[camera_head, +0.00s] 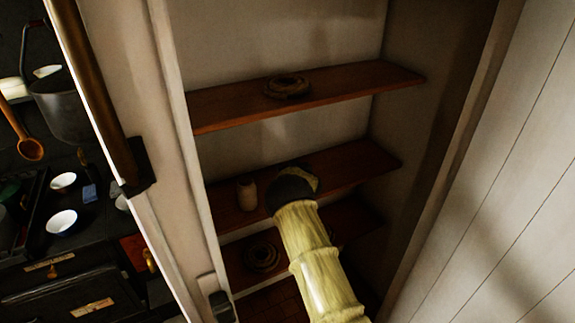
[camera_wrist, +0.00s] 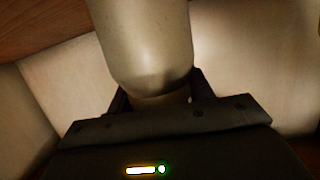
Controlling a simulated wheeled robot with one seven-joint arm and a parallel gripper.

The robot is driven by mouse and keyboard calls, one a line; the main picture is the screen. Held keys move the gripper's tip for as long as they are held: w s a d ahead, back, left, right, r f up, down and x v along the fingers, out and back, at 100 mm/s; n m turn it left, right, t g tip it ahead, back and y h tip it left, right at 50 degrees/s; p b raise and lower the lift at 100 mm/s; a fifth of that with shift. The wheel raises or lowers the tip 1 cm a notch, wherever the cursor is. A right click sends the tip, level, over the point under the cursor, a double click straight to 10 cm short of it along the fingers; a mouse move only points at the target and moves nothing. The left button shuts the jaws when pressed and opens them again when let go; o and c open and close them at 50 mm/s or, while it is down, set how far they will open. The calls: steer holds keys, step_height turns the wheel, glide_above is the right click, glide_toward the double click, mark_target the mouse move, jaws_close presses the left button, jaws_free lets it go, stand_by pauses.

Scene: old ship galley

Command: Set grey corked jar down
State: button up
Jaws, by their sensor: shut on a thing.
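The grey jar (camera_wrist: 140,45) fills the upper middle of the wrist view as a smooth, pale grey-beige body. It narrows to a neck between the fingers of my gripper (camera_wrist: 158,97), which is shut on it. Its cork and far end are out of sight. In the head view my gripper (camera_head: 292,190) is a dark shape over the middle shelf (camera_head: 345,166) of a cupboard. It largely hides the held jar there. I cannot tell whether the jar touches the shelf.
A small beige jar (camera_head: 247,194) stands on the middle shelf, left of my gripper. A ring-shaped coil (camera_head: 287,87) lies on the upper shelf (camera_head: 350,86), and another coil (camera_head: 262,257) lies lower down. The right of the middle shelf looks clear. Cupboard walls close in both sides.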

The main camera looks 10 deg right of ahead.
steer(key=shift+r, duration=0.1)
steer(key=o, duration=0.9)
steer(key=shift+f, duration=0.2)
steer(key=o, duration=0.5)
steer(key=shift+r, duration=0.1)
steer(key=shift+s, duration=0.1)
steer(key=shift+r, duration=0.15)
steer(key=shift+b+v, duration=2.25)
steer(key=shift+v, duration=3.7)
steer(key=shift+s+d, duration=0.1)
